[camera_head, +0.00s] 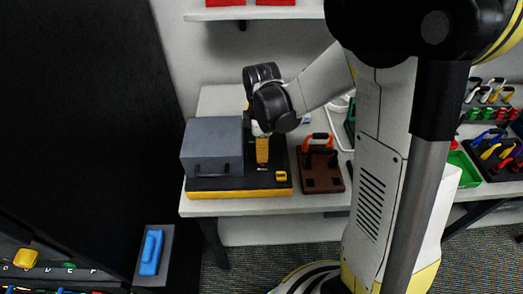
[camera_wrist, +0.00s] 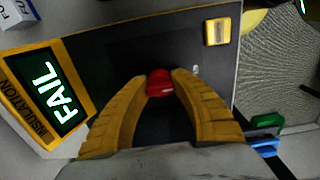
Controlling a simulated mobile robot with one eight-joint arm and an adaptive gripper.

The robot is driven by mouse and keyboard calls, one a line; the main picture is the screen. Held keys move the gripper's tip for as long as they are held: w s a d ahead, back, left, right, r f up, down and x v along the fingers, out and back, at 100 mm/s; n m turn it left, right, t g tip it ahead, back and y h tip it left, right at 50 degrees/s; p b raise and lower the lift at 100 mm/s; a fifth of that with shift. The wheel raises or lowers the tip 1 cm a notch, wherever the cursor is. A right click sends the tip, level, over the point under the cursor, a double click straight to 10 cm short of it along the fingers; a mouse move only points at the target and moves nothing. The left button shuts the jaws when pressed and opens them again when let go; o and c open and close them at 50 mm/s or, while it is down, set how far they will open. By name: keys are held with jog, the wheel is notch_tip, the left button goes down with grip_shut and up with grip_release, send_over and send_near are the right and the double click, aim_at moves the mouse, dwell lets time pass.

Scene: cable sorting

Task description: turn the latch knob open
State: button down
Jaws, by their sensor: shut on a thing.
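My gripper (camera_head: 262,162) points down over the black-topped, yellow-edged tester (camera_head: 240,183), just right of its grey box (camera_head: 212,147). In the wrist view my yellow fingers (camera_wrist: 160,79) are shut on a small red knob (camera_wrist: 159,86), one fingertip on each side of it. The knob's lower part and the area between the fingers are dark, so its turn angle cannot be told.
A yellow square button (camera_head: 281,176) sits on the tester's right front corner. A lit panel (camera_wrist: 57,95) reads FAIL, INSULATION. A brown board with an orange handle (camera_head: 318,141) stands close on the right. A blue part (camera_head: 151,252) lies on a panel at lower left.

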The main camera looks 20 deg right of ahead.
jog(key=c, duration=1.3)
grip_release()
notch_tip(320, 180, up, 12)
jog(key=s+r+m+t, duration=0.4)
jog(key=s+m+t, duration=0.3)
jog(key=s+m, duration=0.5)
jog(key=m, duration=0.2)
jog(key=shift+s+m, duration=0.3)
jog(key=shift+s, duration=0.05)
